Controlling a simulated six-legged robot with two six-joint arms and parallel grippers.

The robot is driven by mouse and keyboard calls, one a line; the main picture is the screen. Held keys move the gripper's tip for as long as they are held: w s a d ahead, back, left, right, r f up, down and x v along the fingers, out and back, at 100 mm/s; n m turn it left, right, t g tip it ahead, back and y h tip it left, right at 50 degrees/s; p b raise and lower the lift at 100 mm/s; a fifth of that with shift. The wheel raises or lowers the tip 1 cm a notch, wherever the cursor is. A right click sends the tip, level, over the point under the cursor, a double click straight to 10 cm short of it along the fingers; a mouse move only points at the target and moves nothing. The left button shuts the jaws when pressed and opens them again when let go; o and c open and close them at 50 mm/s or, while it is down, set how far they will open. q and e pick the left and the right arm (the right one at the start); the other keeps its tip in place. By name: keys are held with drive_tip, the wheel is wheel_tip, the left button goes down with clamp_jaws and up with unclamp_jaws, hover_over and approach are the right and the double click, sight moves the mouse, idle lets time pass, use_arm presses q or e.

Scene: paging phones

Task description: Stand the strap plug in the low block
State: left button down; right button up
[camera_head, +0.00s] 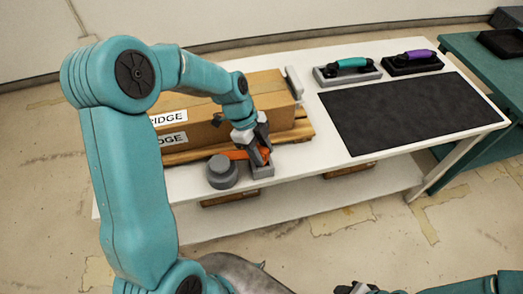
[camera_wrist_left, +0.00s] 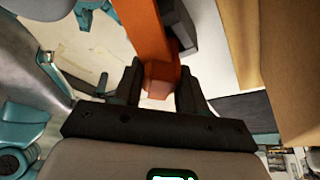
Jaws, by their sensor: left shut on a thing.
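The strap plug (camera_head: 237,154) is orange and shows in the head view beside the front of the cardboard box. My left gripper (camera_head: 259,155) is shut on it. In the left wrist view, the orange plug (camera_wrist_left: 153,40) runs between the two dark fingers (camera_wrist_left: 157,90) and on past the top edge. The low block (camera_head: 263,171) is grey and sits just under the left gripper near the table's front edge. The fingers hide part of the block and plug, so I cannot tell whether the plug is in it. My right gripper (camera_head: 362,289) is partly cut off at the bottom edge.
A grey round piece (camera_head: 222,171) stands left of the block. A cardboard box (camera_head: 205,124) on a wooden pallet (camera_head: 305,131) is close behind. Two handsets, teal (camera_head: 350,63) and purple (camera_head: 413,56), lie beyond a black mat (camera_head: 410,110). White table (camera_head: 315,160) is bare right of the block.

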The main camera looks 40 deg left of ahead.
use_arm(q)
drive_tip(key=shift+s+f, duration=0.25)
drive_tip(key=shift+f, duration=0.15)
drive_tip(key=shift+r, duration=0.2)
drive_tip(key=shift+w+r, duration=0.2)
drive_tip(key=shift+r, duration=0.05)
drive_tip(key=shift+r+p, duration=0.3)
drive_tip(key=shift+r, duration=0.25)
drive_tip(key=shift+w, duration=0.1)
drive_tip(key=shift+b, duration=0.3)
idle(0.4)
drive_tip(key=shift+f+b, duration=0.35)
drive_tip(key=shift+b, duration=0.05)
